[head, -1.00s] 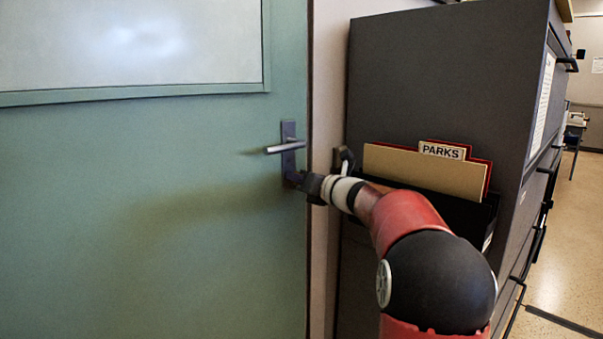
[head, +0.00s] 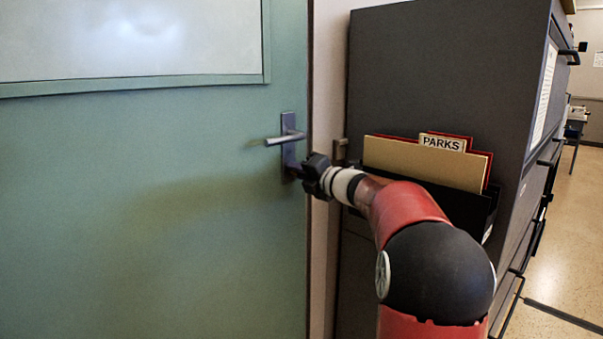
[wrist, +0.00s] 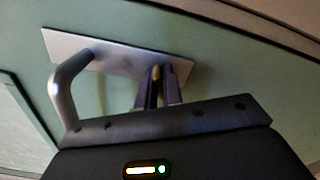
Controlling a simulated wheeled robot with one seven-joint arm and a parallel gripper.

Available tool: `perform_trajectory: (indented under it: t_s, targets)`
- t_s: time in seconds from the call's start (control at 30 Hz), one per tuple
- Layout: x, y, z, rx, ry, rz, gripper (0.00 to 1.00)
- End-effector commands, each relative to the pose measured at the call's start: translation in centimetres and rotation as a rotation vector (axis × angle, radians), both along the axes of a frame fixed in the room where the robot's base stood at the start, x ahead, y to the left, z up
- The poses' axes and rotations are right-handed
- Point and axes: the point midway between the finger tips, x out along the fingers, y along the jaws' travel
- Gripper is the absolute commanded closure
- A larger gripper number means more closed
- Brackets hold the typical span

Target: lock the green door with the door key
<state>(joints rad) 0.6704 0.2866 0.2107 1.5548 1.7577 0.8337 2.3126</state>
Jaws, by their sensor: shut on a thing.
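The green door (head: 150,190) fills the left of the head view and looks closed against its frame. Its grey lever handle (head: 280,140) sticks out from a metal plate (head: 289,122). My gripper (head: 291,172) is at the plate's lower end, below the lever. In the wrist view the fingers (wrist: 157,86) are shut on a small brass-coloured piece, the door key (wrist: 156,72), at the plate (wrist: 110,52). Most of the key is hidden between the fingers. I cannot tell how deep it sits in the lock. The lever (wrist: 66,88) is beside the fingers, apart from them.
A dark grey filing cabinet (head: 430,75) stands right of the door frame. A black holder (head: 478,213) on its side carries folders and a PARKS label (head: 442,143), close to my arm. Open floor (head: 565,250) lies at the far right.

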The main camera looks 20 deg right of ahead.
Motion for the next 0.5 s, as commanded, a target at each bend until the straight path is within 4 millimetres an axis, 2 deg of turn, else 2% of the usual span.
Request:
perform_trajectory:
  t_s: [0.27,0.5]
  targets:
    - [0.00,-0.04,-0.04,0.026,0.010,0.000,1.00]
    - [0.00,-0.06,-0.04,0.337,0.123,-0.001,1.00]
